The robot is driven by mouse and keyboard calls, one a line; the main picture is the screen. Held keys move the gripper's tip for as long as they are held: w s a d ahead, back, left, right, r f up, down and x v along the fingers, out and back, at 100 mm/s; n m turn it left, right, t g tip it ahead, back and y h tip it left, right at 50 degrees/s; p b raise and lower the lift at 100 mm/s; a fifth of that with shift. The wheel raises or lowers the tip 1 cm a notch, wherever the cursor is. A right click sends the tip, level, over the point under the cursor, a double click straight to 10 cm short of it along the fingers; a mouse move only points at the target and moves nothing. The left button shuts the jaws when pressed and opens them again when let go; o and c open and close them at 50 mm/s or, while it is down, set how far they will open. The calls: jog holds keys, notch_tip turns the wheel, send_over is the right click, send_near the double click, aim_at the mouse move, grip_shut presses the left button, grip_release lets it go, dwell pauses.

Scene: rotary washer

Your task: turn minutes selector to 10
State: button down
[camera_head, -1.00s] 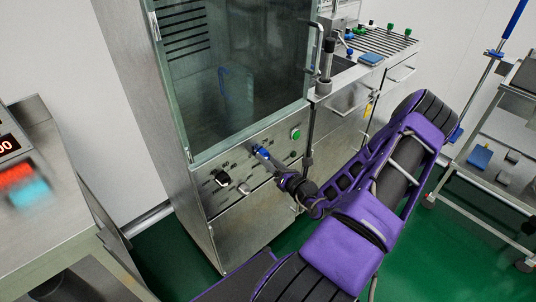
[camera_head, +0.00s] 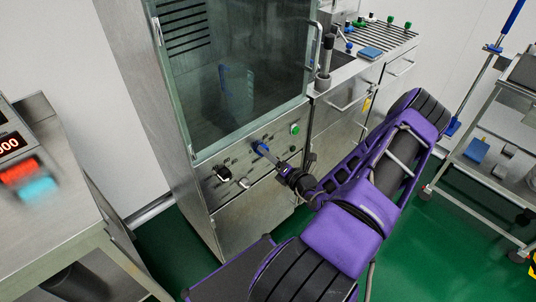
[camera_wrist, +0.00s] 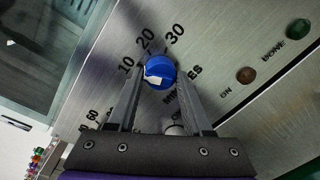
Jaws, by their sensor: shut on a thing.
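The minutes selector is a round blue knob with a white pointer mark, in the middle of the wrist view (camera_wrist: 164,64). The numbers 10, 20 and 30 are printed around its upper left side. The white mark is on the knob's left side, roughly toward the 10; the exact alignment is hard to tell. My gripper (camera_wrist: 160,76) is shut on the knob, one finger on each side.
The washer's glass door (camera_head: 235,75) is above the panel. A black knob (camera_head: 223,173) is left of my gripper and a green button (camera_head: 295,129) right of it. A steel table (camera_head: 75,215) stands at left, a trolley (camera_head: 495,150) at right.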

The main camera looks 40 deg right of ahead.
jog(key=shift+c, duration=1.6)
grip_release()
jog(key=s, duration=1.7)
jog(key=shift+s+d+r, duration=0.2)
jog(key=shift+s+r, duration=0.05)
jog(key=shift+r, duration=0.2)
